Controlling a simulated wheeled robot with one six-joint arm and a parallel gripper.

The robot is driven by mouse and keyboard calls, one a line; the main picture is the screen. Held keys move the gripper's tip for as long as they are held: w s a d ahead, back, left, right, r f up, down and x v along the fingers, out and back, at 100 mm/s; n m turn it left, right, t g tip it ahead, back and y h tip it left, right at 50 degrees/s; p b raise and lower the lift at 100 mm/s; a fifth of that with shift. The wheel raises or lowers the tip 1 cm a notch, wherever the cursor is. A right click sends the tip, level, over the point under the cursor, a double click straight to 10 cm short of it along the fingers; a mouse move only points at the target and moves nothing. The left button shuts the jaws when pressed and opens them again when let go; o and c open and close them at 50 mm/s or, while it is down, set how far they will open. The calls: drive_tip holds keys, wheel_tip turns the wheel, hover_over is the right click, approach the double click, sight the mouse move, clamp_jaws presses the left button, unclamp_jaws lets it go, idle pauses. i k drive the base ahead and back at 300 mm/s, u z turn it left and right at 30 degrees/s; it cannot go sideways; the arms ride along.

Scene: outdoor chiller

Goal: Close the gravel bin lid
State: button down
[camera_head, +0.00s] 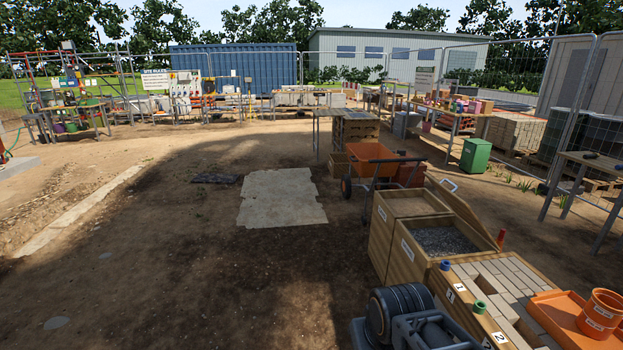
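The gravel bin (421,268) is a wooden box at the right with a white label on its front. Its top is open and grey gravel (442,240) shows inside. A wooden panel (466,213), seemingly the raised lid, stands tilted along the far right side of the bins. A pale handle-like piece (449,184) shows near its upper end. I cannot tell exactly where the panel is hinged. Dark parts of my arm show at the bottom, in front of the nearer bench. No gripper fingertips can be made out.
A wooden bin with brown fill (408,205) adjoins the gravel bin. Nearer are a paver-topped bench (505,290), an orange tray (562,318) and orange buckets (600,314). An orange wheelbarrow (370,160) stands behind. Open dirt and a pale slab (280,198) lie left.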

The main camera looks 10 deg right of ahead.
sight(464, 206)
drive_tip(key=i, duration=2.55)
drive_tip(key=z, duration=1.6)
drive_tip(key=i, duration=1)
